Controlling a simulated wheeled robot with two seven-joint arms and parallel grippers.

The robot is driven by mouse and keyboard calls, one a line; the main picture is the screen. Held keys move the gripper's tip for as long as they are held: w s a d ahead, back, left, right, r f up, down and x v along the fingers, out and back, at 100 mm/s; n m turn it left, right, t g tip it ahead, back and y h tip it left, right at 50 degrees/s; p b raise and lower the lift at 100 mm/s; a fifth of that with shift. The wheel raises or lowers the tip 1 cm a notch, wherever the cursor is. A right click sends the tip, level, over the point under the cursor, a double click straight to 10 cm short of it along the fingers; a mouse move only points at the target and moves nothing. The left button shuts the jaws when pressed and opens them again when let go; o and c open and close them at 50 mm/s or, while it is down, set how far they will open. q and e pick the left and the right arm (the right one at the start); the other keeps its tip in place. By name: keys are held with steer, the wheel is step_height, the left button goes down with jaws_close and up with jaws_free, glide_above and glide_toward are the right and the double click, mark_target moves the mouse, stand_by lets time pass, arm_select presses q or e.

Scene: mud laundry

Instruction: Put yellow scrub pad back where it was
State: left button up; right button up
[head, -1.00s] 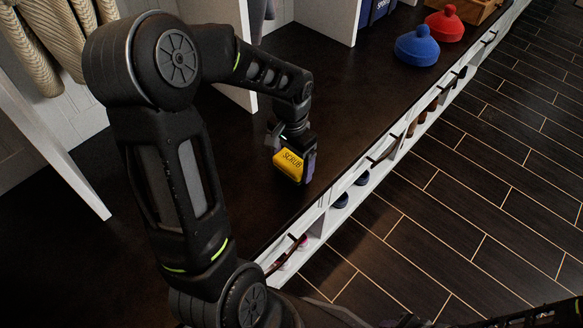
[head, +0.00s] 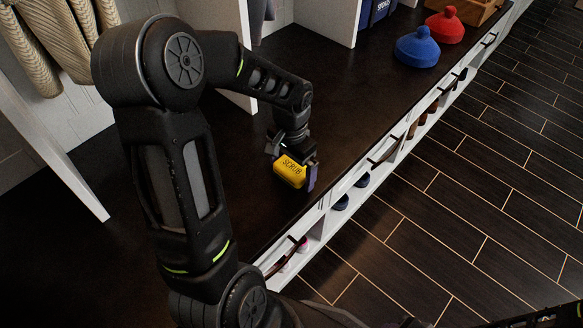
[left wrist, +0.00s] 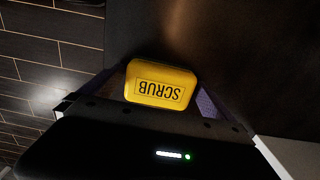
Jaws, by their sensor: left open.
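The yellow scrub pad (head: 290,171), a rounded block with SCRUB in dark letters, is at the dark bench top near its front edge. My left gripper (head: 293,166) is over it, open, with a purple-padded finger on each side of the pad. In the left wrist view the pad (left wrist: 161,84) lies between the spread fingers (left wrist: 158,97), with its lettering upside down. Its underside is hidden, but it looks to be resting on the bench. My right gripper does not show clearly.
The dark bench top (head: 345,110) is clear around the pad. A blue knitted hat (head: 416,48) and a red one (head: 445,25) sit at the far end. White dividers (head: 325,20) stand behind.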

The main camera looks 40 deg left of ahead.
mark_target(292, 167)
arm_select(q)
step_height(292, 167, up, 12)
steer(key=p, duration=0.3)
steer(key=shift+r, duration=0.2)
stand_by(1.6)
